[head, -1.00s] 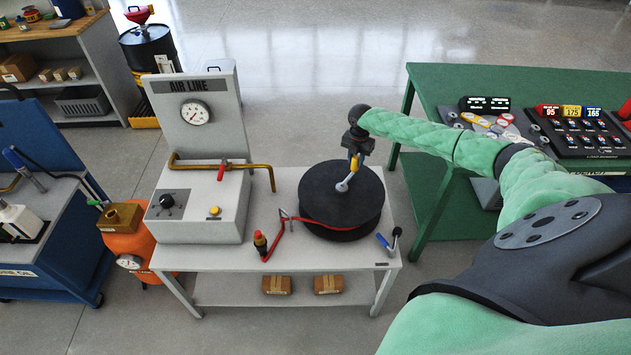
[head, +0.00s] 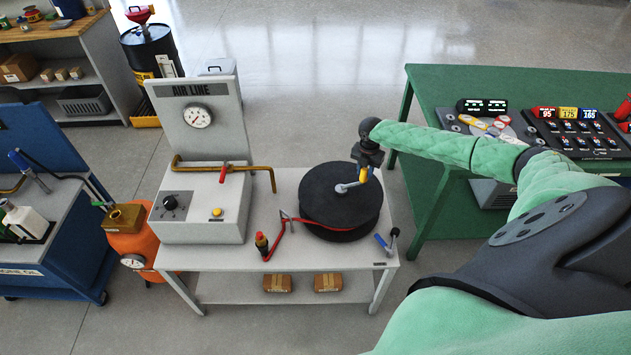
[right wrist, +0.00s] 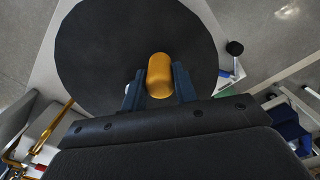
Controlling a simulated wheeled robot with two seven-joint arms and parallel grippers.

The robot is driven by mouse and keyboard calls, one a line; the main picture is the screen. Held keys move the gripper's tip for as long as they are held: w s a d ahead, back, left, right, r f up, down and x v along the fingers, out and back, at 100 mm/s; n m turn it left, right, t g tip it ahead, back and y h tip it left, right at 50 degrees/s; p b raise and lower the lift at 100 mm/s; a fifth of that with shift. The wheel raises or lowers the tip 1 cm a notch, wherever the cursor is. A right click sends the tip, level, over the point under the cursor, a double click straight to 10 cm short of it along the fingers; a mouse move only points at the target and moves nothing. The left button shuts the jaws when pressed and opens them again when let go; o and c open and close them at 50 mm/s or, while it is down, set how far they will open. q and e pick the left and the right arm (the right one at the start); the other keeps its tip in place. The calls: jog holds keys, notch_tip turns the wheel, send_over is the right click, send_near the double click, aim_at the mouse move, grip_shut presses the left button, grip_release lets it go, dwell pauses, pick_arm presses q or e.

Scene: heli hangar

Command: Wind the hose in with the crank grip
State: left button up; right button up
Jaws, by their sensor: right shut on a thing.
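The black hose reel (head: 325,200) lies flat on a light grey bench. A red hose (head: 300,219) shows around its side, and a length runs out left to a red and black end fitting (head: 262,243) on the bench top. A metal crank arm (head: 345,187) points right from the reel's middle to the upright yellow crank grip (head: 362,175). My right gripper (head: 364,170) is shut on the crank grip from above. In the right wrist view the grip (right wrist: 159,75) stands between the two dark fingers, over the black reel top (right wrist: 110,50). My left gripper is out of view.
A grey air line panel (head: 205,120) with gauge, knob and bent brass pipe stands left of the reel. A small blue-handled lever (head: 385,243) is at the bench's right front. A green table (head: 480,85) stands at right, an orange tank (head: 135,240) at left.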

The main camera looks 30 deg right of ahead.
jog(key=shift+s+r, duration=0.1)
jog(key=shift+s, duration=0.15)
jog(key=shift+s+a+r+p, duration=0.1)
jog(key=shift+s+a+p, duration=0.15)
jog(key=shift+s+p, duration=0.35)
jog(key=shift+s+a+p, duration=0.5)
jog(key=shift+s, duration=0.25)
jog(key=shift+s+a+f, duration=0.2)
